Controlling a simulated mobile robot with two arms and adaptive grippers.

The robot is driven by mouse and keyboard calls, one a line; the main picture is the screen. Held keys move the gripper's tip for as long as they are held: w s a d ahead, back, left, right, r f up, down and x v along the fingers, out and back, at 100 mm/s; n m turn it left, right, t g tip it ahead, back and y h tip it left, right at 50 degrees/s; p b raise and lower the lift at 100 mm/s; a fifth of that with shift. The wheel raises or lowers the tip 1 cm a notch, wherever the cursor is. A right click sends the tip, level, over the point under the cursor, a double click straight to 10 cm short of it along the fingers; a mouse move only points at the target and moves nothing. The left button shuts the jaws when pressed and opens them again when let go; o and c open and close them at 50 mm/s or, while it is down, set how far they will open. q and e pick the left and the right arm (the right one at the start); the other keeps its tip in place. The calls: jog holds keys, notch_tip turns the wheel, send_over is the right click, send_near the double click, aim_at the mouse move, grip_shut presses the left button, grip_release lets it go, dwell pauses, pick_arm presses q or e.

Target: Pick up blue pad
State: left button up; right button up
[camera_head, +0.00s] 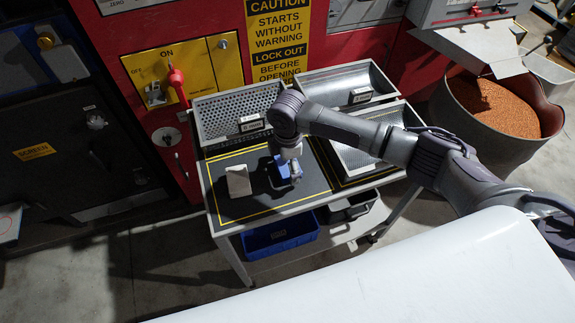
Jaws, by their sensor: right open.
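A blue item (284,181), seemingly the blue pad, shows on the dark mat of the cart under my right gripper. My right gripper (289,172) points down at it, with its fingers at or just around it. The fingers are small and partly merge with the blue shape, so I cannot tell whether they touch it. The right gripper is open. My left gripper is out of view.
A pale block (238,181) stands on the mat left of the gripper. Metal trays (222,105) line the cart's back and right side. A blue bin (281,237) sits on the lower shelf. A drum of copper-coloured granules (503,109) stands right.

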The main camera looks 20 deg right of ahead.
jog(key=c, duration=1)
jog(key=shift+r, duration=0.15)
notch_tip(320, 180, up, 4)
jog(key=shift+w+b, duration=0.1)
jog(key=shift+b, duration=0.35)
jog(key=s+d+r+b, duration=0.1)
jog(key=s+d+r, duration=0.5)
jog(key=d, duration=0.4)
jog(key=shift+r, duration=0.4)
jog(key=shift+d, duration=0.1)
